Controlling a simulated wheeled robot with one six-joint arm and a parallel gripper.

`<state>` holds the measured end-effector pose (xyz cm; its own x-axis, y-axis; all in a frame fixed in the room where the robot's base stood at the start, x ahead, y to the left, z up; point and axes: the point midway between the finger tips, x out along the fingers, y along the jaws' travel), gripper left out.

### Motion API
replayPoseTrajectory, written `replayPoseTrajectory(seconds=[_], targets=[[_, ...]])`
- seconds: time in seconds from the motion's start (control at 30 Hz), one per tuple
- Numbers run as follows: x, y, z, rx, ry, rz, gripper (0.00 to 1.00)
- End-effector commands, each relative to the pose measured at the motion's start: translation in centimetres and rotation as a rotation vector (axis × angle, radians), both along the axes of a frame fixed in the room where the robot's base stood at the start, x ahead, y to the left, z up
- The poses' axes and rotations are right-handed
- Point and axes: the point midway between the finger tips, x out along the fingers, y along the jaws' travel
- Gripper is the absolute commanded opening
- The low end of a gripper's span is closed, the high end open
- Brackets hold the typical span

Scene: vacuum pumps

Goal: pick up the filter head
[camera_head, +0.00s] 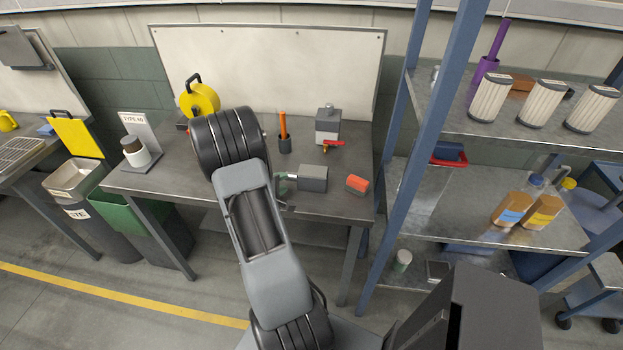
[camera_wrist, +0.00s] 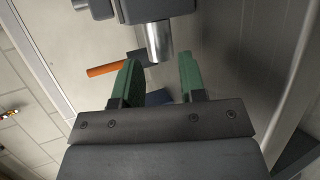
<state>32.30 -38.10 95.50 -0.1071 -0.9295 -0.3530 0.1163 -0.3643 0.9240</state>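A grey block (camera_head: 313,178), which looks like the filter head, is at the front of the bench (camera_head: 345,205) in the head view. In the wrist view the block (camera_wrist: 150,9) is at the top edge and partly cut off. A shiny metal stub (camera_wrist: 160,42) sticks out of it towards my gripper. My gripper (camera_wrist: 158,60) has two green fingers, spread apart and empty. The stub's end lies in line with the gap, around the fingertips; I cannot tell whether it is between them. In the head view my gripper (camera_head: 287,183) is just left of the block, partly hidden by my arm.
An orange-handled tool (camera_head: 283,125) stands in a dark cup behind the block. A grey unit with a red lever (camera_head: 328,124) stands further back. A blue shelf post (camera_head: 400,160) rises right of the bench.

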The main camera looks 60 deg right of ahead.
Motion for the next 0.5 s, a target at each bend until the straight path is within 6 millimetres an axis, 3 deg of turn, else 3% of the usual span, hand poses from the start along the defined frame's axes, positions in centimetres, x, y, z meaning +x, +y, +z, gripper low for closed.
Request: replayPoseTrajectory(seconds=[0.3,0.5], targets=[[-0.4,-3.8,-1.2,0.002,0.000,-0.002,0.38],[-0.5,-4.7,-1.6,0.001,-0.001,-0.001,0.38]])
